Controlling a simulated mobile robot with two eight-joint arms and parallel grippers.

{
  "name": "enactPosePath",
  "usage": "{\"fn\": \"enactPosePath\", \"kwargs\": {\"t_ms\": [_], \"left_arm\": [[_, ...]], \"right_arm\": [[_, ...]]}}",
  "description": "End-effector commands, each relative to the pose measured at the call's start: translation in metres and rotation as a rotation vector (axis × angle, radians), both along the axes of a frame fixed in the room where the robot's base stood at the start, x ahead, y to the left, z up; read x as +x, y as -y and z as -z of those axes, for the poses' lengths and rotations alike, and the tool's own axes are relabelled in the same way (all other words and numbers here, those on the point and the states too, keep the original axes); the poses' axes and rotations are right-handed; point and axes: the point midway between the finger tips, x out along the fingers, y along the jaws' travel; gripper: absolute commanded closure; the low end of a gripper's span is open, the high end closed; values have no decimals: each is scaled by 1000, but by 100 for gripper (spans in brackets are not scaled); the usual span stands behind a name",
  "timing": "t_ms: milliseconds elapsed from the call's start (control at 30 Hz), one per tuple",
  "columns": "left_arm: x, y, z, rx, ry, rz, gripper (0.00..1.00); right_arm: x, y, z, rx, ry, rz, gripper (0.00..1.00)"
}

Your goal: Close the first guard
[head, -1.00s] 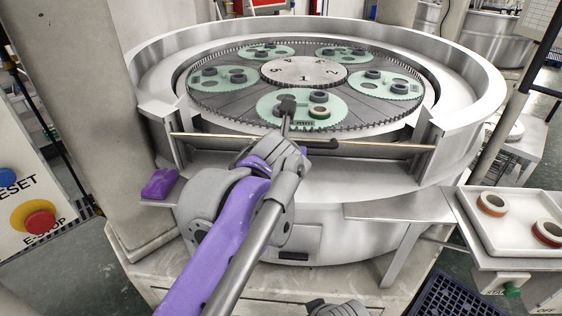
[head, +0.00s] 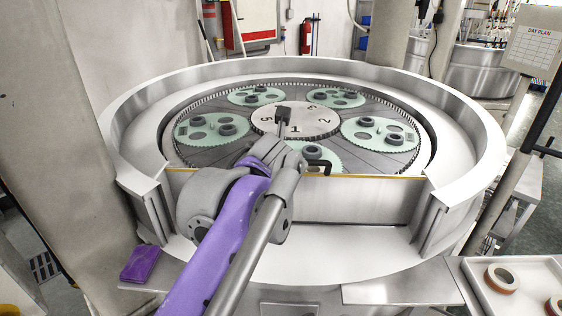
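The guard (head: 345,200) is a flat grey panel with a yellowish top edge, standing in the front gap of the round lapping machine between two slotted posts. Its top edge is near the rim's height and hides the front part of the nearest green carrier (head: 325,157). A dark bent bar (head: 320,168) shows at the top edge beside my wrist. My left gripper (head: 283,112) reaches from the bottom over the guard, with a dark tip seen against the central disc. My wrist hides its fingers, so its grip is unclear. My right gripper is out of view.
The machine's raised rim (head: 125,190) curves around the plate. A purple block (head: 141,262) lies at front left. A white tray (head: 535,300) with rings stands at lower right. A thick pillar (head: 50,140) stands close on the left.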

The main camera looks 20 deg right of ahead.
Motion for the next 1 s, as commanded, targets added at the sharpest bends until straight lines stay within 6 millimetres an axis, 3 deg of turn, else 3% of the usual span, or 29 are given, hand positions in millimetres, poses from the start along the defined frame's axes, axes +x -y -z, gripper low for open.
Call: {"fn": "enactPosePath", "kwargs": {"t_ms": [600, 1000], "left_arm": [[5, 1, -2, -1, 10, 1, 100], [-5, 2, 0, -3, 11, -1, 100]], "right_arm": [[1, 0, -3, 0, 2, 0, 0], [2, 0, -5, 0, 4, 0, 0]]}}
